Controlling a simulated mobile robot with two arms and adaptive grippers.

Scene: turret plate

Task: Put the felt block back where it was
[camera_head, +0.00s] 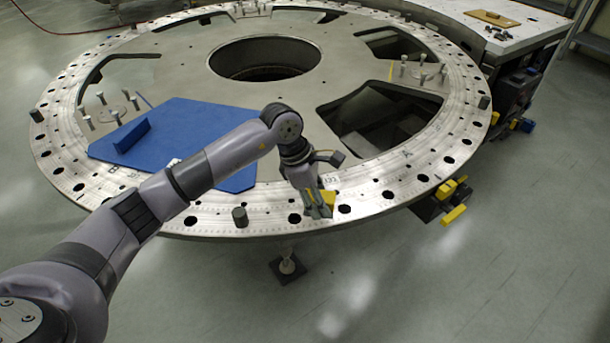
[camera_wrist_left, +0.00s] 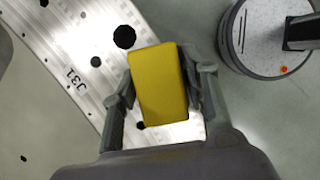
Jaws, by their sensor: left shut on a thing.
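The felt block appears to be the yellow rectangular block in my left gripper (camera_head: 319,207). The block (camera_wrist_left: 158,85) shows clearly in the left wrist view, with one grey finger on each side of it. In the head view only a small part of the yellow block (camera_head: 328,197) shows beside the fingers. The left gripper points down at the front rim of the round metal turret plate (camera_head: 380,192), and I cannot tell whether the block touches the plate. In the left wrist view the plate's rim (camera_wrist_left: 85,50) runs behind the block. My right gripper is out of view.
A blue board (camera_head: 195,118) with an upright blue piece lies on the plate's left. Several metal pins (camera_head: 418,70) stand at the right. The plate has large openings. Yellow parts (camera_head: 452,205) jut out below its right edge.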

